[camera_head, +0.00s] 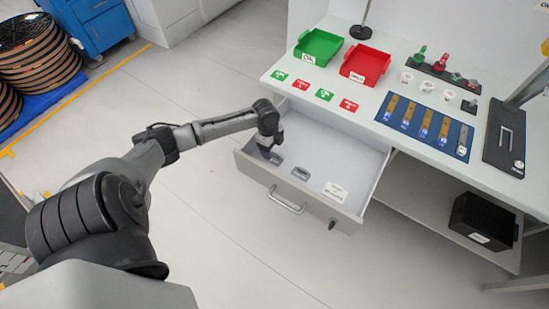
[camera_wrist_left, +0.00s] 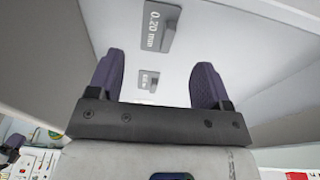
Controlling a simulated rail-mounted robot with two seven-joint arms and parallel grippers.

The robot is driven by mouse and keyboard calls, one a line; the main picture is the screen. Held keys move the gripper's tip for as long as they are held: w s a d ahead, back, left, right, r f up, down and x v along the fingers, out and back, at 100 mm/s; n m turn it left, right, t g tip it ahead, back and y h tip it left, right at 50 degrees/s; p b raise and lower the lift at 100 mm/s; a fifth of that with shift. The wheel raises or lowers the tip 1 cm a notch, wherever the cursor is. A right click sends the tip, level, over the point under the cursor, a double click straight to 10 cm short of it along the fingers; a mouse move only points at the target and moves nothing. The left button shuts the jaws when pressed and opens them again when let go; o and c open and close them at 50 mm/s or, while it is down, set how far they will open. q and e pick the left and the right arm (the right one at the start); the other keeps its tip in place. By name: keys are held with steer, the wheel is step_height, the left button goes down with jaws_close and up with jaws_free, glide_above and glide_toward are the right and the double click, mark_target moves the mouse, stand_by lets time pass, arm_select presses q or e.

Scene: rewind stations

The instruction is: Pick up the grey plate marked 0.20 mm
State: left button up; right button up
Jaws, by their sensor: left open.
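The grey plate marked 0.20 mm (camera_wrist_left: 158,27) shows at the top of the left wrist view, lying on the pale drawer floor. A second small grey plate (camera_wrist_left: 148,80) with a label too small to read shows between the fingers in that view. In the head view, one small grey plate (camera_head: 300,174) lies in the open drawer and another sits partly hidden by my gripper; I cannot tell which is 0.20 mm. My left gripper (camera_head: 270,149) is open and empty over the drawer's left part; its spread fingers also show in the left wrist view (camera_wrist_left: 157,84).
The open drawer (camera_head: 249,170) has raised walls around the gripper and a white label card (camera_head: 335,192) inside. The bench above holds a green tray (camera_head: 318,46), a red tray (camera_head: 366,64) and a blue gauge board (camera_head: 424,126). A black bin (camera_head: 483,222) stands below.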

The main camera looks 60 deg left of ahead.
mark_target(274, 159)
arm_select(q)
steer(key=f, duration=0.1)
steer(key=f+b, duration=0.1)
steer(key=f, duration=0.1)
steer(key=f+b, duration=0.1)
steer(key=f, duration=0.1)
steer(key=shift+d, duration=0.4)
steer(key=shift+a, duration=0.1)
steer(key=shift+c, duration=0.5)
steer(key=c, duration=0.9)
